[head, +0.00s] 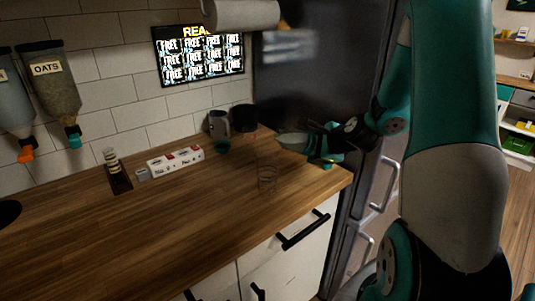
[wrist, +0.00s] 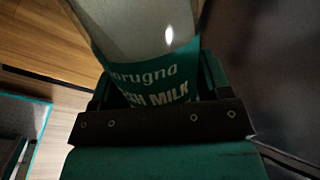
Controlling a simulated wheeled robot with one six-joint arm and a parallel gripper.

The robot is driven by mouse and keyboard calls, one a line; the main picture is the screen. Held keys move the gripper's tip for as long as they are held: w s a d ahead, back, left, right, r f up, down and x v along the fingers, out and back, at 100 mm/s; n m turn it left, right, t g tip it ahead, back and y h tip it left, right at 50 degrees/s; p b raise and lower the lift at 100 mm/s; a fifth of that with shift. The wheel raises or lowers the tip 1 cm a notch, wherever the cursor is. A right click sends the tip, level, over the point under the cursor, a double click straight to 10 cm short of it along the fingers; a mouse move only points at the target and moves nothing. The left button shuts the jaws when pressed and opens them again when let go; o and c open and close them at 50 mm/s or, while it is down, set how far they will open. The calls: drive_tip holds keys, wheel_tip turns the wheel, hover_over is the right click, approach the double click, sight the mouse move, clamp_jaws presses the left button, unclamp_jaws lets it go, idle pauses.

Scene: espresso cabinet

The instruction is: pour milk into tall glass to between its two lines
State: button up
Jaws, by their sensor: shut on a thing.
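My gripper (head: 318,144) is shut on the milk bottle (head: 291,141), a pale bottle with a teal label. The wrist view shows the bottle (wrist: 145,60) close up between the jaws, with "MILK" on its label. In the head view the bottle lies tilted, nearly level, its pale end towards the left. The tall glass (head: 267,181) is clear and stands upright on the wooden counter, below and a little left of the bottle. Its lines and any milk in it are too small to make out. No milk stream shows. The glass is not clear in the wrist view.
A white box-like strip (head: 176,161) and a small dark rack (head: 117,174) stand left on the counter (head: 150,235). A grey container (head: 219,124) and a dark one (head: 243,117) stand at the back. A dark fridge (head: 330,70) is behind my arm. The front counter is clear.

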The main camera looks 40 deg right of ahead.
drive_tip(key=shift+d+r+n+h+p, duration=0.2)
drive_tip(key=shift+r+n+h+p, duration=0.15)
drive_tip(key=shift+r+p, duration=0.5)
drive_tip(key=shift+w+a+r+n+g+h+p, duration=0.1)
drive_tip(key=shift+a+r+n+g+h+p, duration=0.2)
drive_tip(key=shift+p, duration=0.35)
drive_tip(key=shift+w+a+r+m+g+h+p, duration=0.1)
drive_tip(key=shift+r+g+h+p, duration=0.15)
drive_tip(key=shift+r+p, duration=0.35)
idle(1.0)
drive_tip(key=shift+n+p, duration=0.25)
drive_tip(key=shift+p, duration=0.1)
idle(1.3)
